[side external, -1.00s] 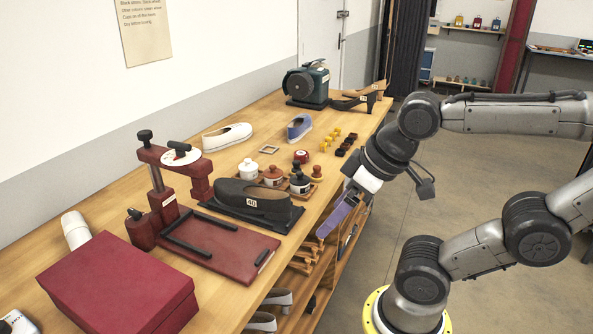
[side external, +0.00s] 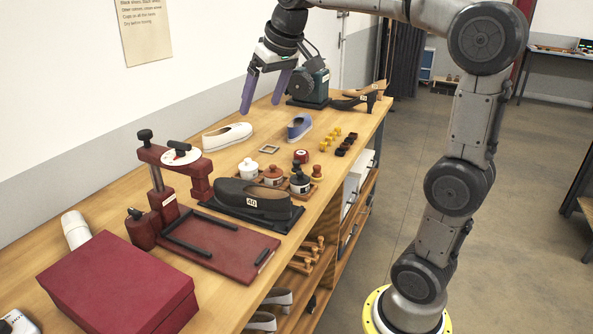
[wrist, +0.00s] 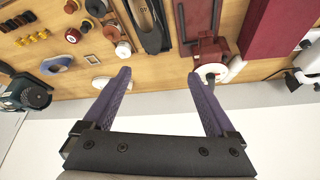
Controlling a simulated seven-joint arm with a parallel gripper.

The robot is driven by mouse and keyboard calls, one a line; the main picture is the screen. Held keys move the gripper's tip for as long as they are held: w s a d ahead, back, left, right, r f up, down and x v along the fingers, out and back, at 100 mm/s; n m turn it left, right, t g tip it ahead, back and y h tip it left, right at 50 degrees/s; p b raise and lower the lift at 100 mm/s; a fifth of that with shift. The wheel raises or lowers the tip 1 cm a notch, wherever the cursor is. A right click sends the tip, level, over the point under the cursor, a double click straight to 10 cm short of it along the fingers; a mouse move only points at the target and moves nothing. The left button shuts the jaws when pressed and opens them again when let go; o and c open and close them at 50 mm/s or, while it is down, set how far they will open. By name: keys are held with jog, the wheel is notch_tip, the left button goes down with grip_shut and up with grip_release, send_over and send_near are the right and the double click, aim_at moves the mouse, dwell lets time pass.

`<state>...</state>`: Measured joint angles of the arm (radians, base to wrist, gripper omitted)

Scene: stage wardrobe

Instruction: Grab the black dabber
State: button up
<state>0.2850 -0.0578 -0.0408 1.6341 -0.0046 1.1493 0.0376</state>
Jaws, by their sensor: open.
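A small black dabber (side external: 299,178) with a round knob stands in a pale-banded pot in the wooden rack, behind the dark shoe. Beside it in the rack are a reddish-brown one (side external: 272,173) and a white one (side external: 249,168). In the wrist view what looks like the black one (wrist: 97,6) is cut by the top edge. My gripper (side external: 261,107) is open and empty, high above the back of the bench, up and left of the rack in the side view. In the wrist view its purple fingers (wrist: 160,73) are spread wide with nothing between them.
The dark shoe numbered 40 (side external: 254,200) lies in front of the rack. A red press (side external: 170,190) and a red box (side external: 118,285) stand to the left. A red round tin (side external: 301,156), a reddish-brown knob (side external: 316,172) and yellow and black pieces (side external: 346,144) lie nearby.

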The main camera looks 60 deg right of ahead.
jog(key=w+d+f+m+g, duration=0.15)
jog(key=w+d+f, duration=0.25)
jog(key=w+d, duration=0.55)
jog(key=m+g, duration=0.2)
jog(key=m, duration=0.2)
send_near(297, 161)
jog(key=f, duration=0.2)
jog(key=w+f, duration=0.1)
jog(key=f, duration=0.1)
jog(key=shift+d+f, duration=0.1)
jog(key=shift+f, duration=0.25)
jog(key=shift+w+d+f, duration=0.1)
jog(key=shift+d+f, duration=0.1)
jog(key=shift+f, duration=0.85)
jog(key=shift+w+d+f, duration=0.1)
jog(key=shift+d+f, duration=0.1)
jog(key=shift+f, duration=0.9)
jog(key=shift+w+d+f, duration=0.1)
jog(key=shift+d+f, duration=0.1)
jog(key=shift+f, duration=0.85)
jog(key=c, duration=1.4)
jog(key=shift+r, duration=0.1)
